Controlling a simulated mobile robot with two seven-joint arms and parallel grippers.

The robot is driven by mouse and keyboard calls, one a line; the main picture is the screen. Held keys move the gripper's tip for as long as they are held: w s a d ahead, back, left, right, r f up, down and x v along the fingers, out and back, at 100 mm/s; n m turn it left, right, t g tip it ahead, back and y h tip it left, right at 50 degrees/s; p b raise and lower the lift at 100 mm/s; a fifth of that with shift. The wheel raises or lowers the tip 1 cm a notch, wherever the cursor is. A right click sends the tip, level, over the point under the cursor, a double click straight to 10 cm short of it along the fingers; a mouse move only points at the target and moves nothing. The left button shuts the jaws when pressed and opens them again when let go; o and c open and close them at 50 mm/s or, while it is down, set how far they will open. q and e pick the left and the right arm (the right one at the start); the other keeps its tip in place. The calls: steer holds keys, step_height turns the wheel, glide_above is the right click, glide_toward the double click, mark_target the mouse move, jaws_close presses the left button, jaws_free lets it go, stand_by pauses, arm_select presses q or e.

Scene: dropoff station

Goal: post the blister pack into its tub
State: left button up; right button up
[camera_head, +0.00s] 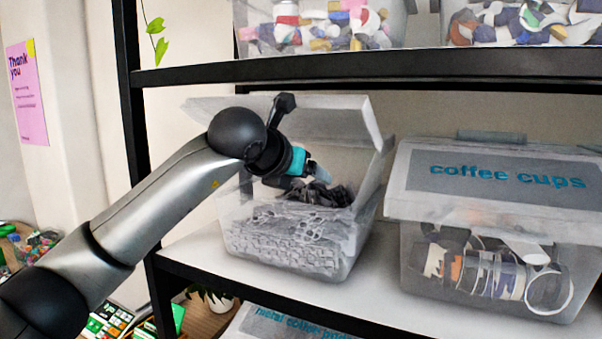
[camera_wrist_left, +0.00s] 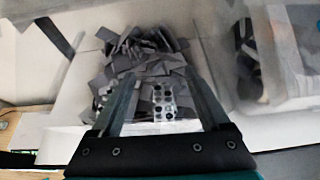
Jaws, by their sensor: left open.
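The clear tub (camera_head: 345,262) stands on the middle shelf with its pale lid (camera_head: 330,118) tipped up and open. Inside is a heap of silver-grey blister packs (camera_head: 290,240), with darker pieces on top. My left gripper (camera_head: 320,174) is over the tub's opening, pointing down into it. In the left wrist view its two fingers (camera_wrist_left: 161,74) are spread apart. A blister pack (camera_wrist_left: 162,101) with dark round pockets shows between and beyond the fingers and appears to lie on the heap. I cannot tell whether it touches a finger. My right gripper is not in view.
A closed tub labelled "coffee cups" (camera_head: 480,265) stands to the right on the same shelf. The upper shelf's dark edge (camera_head: 400,68) runs above, with filled bins (camera_head: 320,28) on it. Bare shelf (camera_head: 385,300) shows between the tubs. Another labelled lid (camera_head: 285,324) is below.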

arm_select(q)
steer(key=b+v, duration=0.3)
steer(key=v, duration=1.2)
steer(key=shift+s, duration=0.1)
